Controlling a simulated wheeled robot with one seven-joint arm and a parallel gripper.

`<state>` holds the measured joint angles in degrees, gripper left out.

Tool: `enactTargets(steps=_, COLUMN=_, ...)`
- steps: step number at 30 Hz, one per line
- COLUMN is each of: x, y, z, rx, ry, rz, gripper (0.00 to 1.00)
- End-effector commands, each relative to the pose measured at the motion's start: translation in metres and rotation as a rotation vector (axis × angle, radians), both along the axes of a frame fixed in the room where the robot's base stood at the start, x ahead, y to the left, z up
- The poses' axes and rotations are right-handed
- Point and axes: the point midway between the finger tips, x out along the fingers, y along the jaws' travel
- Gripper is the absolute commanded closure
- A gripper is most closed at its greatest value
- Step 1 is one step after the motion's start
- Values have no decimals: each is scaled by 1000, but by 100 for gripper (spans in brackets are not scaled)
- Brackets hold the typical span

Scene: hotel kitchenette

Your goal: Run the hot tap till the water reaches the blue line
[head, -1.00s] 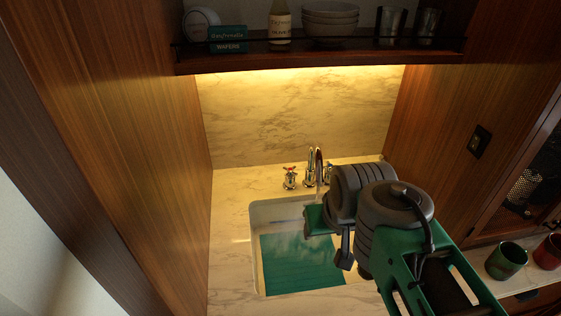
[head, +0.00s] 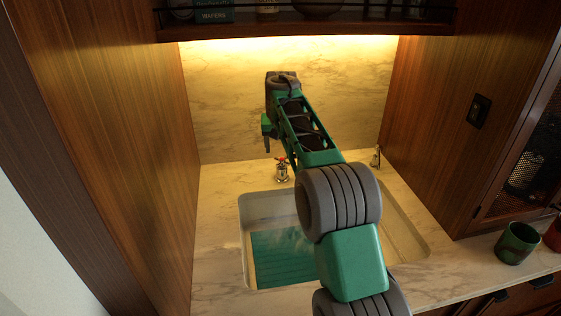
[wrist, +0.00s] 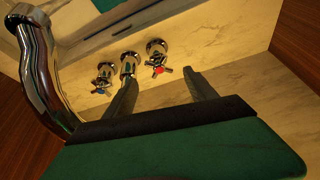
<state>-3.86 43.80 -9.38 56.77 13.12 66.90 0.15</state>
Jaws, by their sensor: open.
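The hot tap, a chrome cross handle with a red mark (head: 282,170), stands behind the sink; it also shows in the wrist view (wrist: 157,58). My gripper (wrist: 161,78) is open and empty, its fingertips pointing toward the taps with the red-marked handle roughly between and beyond them; I cannot tell if they touch. The blue-marked handle (wrist: 104,76) is left of it. The curved chrome spout (wrist: 45,75) fills the wrist view's left side; my arm hides it in the head view. The sink (head: 257,208) holds teal water (head: 280,262).
Marble backsplash (head: 225,110) rises behind the taps, with wooden side panels (head: 110,120) close on both sides. A shelf (head: 310,30) hangs above my arm. A green cup (head: 517,243) stands on the right counter. A small metal fitting (head: 376,157) stands back right.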

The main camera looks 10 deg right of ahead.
Motion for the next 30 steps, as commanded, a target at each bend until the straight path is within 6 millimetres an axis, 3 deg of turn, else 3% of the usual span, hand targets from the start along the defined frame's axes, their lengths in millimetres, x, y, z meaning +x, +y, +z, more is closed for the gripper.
enactTargets(steps=4, x=7, y=-1, z=-6, rx=2, ry=-7, rz=-5, gripper=35)
enactTargets(steps=15, x=30, y=-5, z=-61, rx=2, ry=-10, rz=-4, gripper=35)
enactTargets(steps=24, x=32, y=-5, z=-67, rx=3, ry=-11, rz=-3, gripper=35)
enactTargets(steps=30, x=32, y=-5, z=-67, rx=2, ry=-10, rz=-4, gripper=51)
